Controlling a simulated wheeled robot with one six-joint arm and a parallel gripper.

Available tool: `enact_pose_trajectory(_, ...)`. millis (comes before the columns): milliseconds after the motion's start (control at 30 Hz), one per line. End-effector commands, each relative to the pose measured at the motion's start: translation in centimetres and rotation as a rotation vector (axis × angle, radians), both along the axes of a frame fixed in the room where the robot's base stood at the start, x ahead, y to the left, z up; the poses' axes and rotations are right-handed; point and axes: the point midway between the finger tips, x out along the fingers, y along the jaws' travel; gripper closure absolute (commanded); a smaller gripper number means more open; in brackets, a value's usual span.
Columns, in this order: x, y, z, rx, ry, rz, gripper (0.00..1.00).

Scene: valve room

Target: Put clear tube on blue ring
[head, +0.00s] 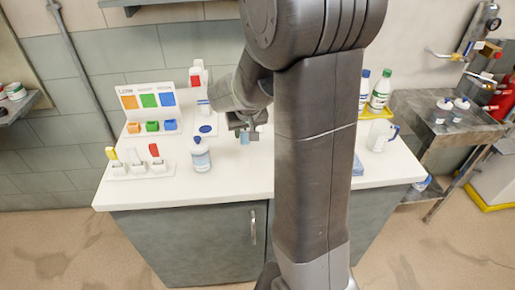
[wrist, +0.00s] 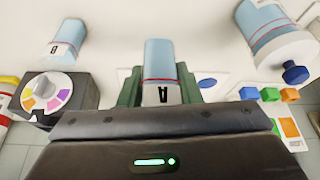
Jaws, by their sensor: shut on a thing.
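My gripper (head: 245,130) is shut on a clear tube with pale blue contents (head: 244,138), over the counter. In the wrist view, this tube (wrist: 159,60) sits between the green finger pads, with a red line and a label with an A. The blue ring (head: 206,129) is on a white card to the left of my gripper in the head view. In the wrist view, the blue ring (wrist: 207,83) shows just right of the held tube. Whether the tube touches the counter is unclear.
A blue-capped bottle (head: 200,155) stands in front of the ring. A colour board (head: 148,100) with small coloured blocks is at the left. Another tube marked B (wrist: 67,40) and a dial device (wrist: 50,95) are left in the wrist view. My arm hides part of the counter.

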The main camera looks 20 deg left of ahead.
Motion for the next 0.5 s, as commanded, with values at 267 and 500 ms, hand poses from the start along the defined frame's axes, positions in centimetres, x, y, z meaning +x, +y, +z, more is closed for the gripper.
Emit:
enact_pose_trajectory(267, 0.0, 0.0, -3.8, -0.002, 0.001, 0.001, 0.93)
enact_pose_trajectory(500, 0.0, -0.1, -6.9, -0.003, 0.001, 0.001, 0.93)
